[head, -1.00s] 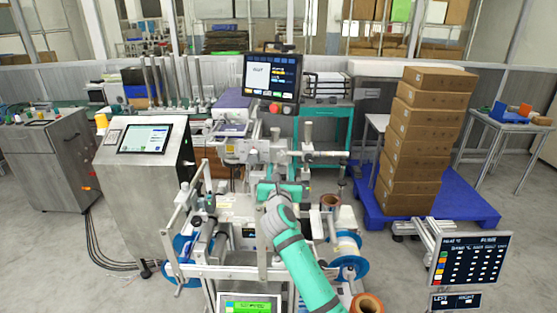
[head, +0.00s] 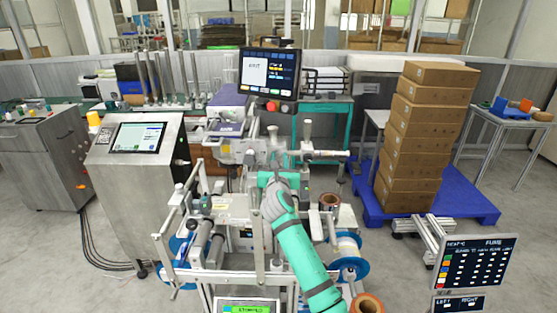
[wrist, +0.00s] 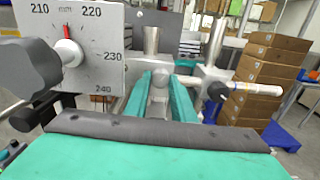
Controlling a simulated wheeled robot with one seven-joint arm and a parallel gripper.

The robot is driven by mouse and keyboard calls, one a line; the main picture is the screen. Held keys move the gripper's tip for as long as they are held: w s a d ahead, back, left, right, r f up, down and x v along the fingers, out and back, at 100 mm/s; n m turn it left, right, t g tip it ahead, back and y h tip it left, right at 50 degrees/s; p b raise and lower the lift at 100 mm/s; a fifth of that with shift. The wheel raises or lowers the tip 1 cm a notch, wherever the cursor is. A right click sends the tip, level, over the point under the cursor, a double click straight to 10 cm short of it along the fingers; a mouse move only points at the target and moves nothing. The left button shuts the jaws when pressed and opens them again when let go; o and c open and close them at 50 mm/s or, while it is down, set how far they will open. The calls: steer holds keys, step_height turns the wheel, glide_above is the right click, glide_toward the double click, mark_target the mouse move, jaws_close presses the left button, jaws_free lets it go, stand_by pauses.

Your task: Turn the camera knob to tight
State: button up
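My gripper (wrist: 160,82) shows in the wrist view as two teal fingers with a gap between them, pointing forward. A grey metal part (wrist: 158,97) lies in that gap; I cannot tell whether the fingers touch it. A dark grey knob (wrist: 35,66) is left of the fingers, in front of a scale plate (wrist: 98,28) with a red pointer. A black knob (wrist: 218,92) on a metal rod is to the right. I cannot tell which knob is the camera knob. In the head view my gripper (head: 266,179) is at the machine's middle, largely hiding the parts there.
A monitor (head: 269,76) stands above the machine. Metal posts and a crossbar (head: 325,154) are close behind my gripper. A control cabinet (head: 135,190) stands left. Stacked boxes (head: 425,135) on a blue pallet (head: 470,205) stand right.

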steer(key=shift+d, duration=0.1)
steer(key=shift+c, duration=0.9)
steer(key=shift+m, duration=0.3)
steer(key=m, duration=0.7)
steer(key=shift+m, duration=0.4)
steer(key=m, duration=0.4)
steer(key=shift+m, duration=2.2)
steer(key=shift+r, duration=0.1)
steer(key=o, duration=1.1)
steer(key=shift+c, duration=0.2)
